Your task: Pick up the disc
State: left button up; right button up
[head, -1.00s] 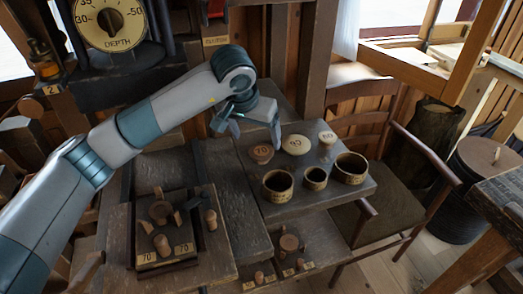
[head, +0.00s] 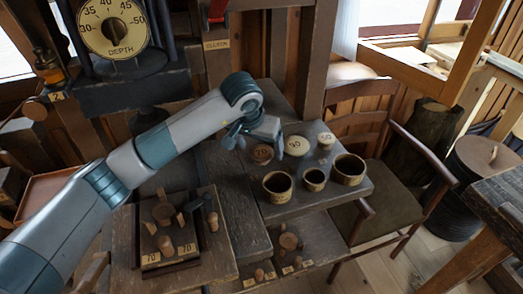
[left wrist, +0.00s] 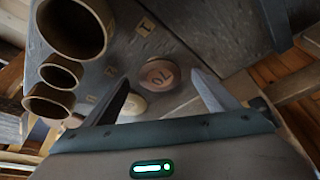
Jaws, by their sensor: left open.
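A brown round disc marked 70 (head: 262,154) lies on the dark wooden bench top. It also shows in the left wrist view (left wrist: 159,73), in the space between and beyond my fingers. A cream disc that reads like 90 (head: 297,145) lies to its right, and a smaller pale disc marked 50 (head: 326,138) is further right. My left gripper (head: 256,149) is open and empty, close above the brown disc. In the left wrist view its two fingers (left wrist: 160,78) are spread, and one partly covers the cream disc (left wrist: 132,106). My right gripper is out of view.
Three hollow dark-and-tan rings (head: 277,186) (head: 314,179) (head: 350,169) stand in front of the discs. A board with wooden pegs (head: 165,235) is at the lower left. A depth dial (head: 112,28) stands at the back left. A chair (head: 400,205) is right of the bench.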

pick_arm(q)
jog(key=shift+w+f, duration=0.1)
jog(key=shift+f, duration=0.05)
dwell(0.3)
jog(key=c, duration=1.1)
